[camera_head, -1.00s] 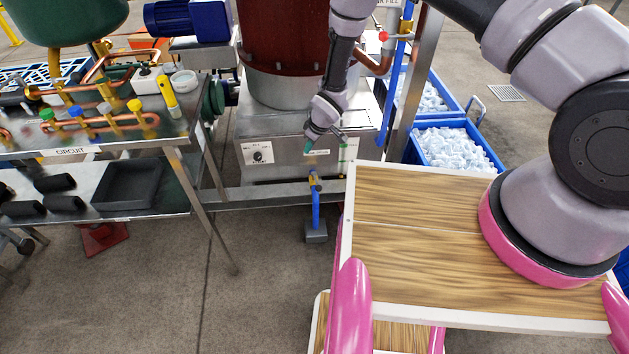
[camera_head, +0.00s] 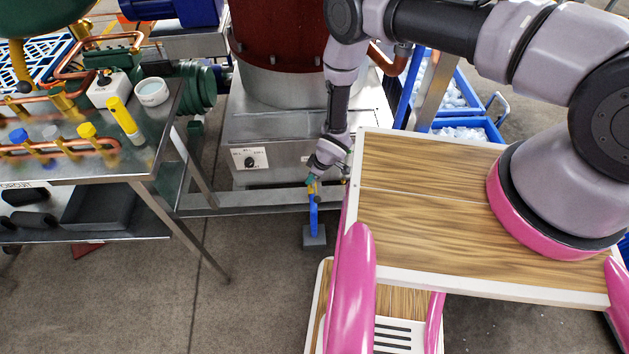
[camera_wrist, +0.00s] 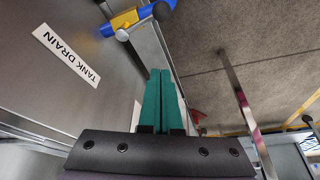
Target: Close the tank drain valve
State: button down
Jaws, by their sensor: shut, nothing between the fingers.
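The tank drain valve (camera_head: 314,188) is a small brass fitting low on the front of the steel tank base (camera_head: 285,140), with a blue pipe (camera_head: 314,218) running down from it. In the wrist view the valve (camera_wrist: 126,18) shows a yellow body between blue parts, next to the "TANK DRAIN" label (camera_wrist: 66,56). My gripper (camera_head: 312,178) is at the valve in the head view and partly hides it. In the wrist view my gripper's teal fingers (camera_wrist: 160,72) are together and empty, with the tips just short of the valve. The handle's exact angle is unclear.
A steel table (camera_head: 100,172) with copper piping stands at left. A steel frame rail (camera_head: 250,200) runs low in front of the base. My wooden-topped body is at right, close to the arm. Blue ice crates (camera_head: 470,128) stand behind it. Open floor lies in front.

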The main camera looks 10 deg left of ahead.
aim_at(315, 192)
jog(key=f, duration=1)
jog(key=shift+w+a+f, duration=0.15)
jog(key=shift+w+a, duration=0.1)
jog(key=shift+w, duration=0.05)
jog(key=shift+s+d+f, duration=0.1)
jog(key=shift+s+d, duration=0.05)
jog(key=shift+d, duration=0.4)
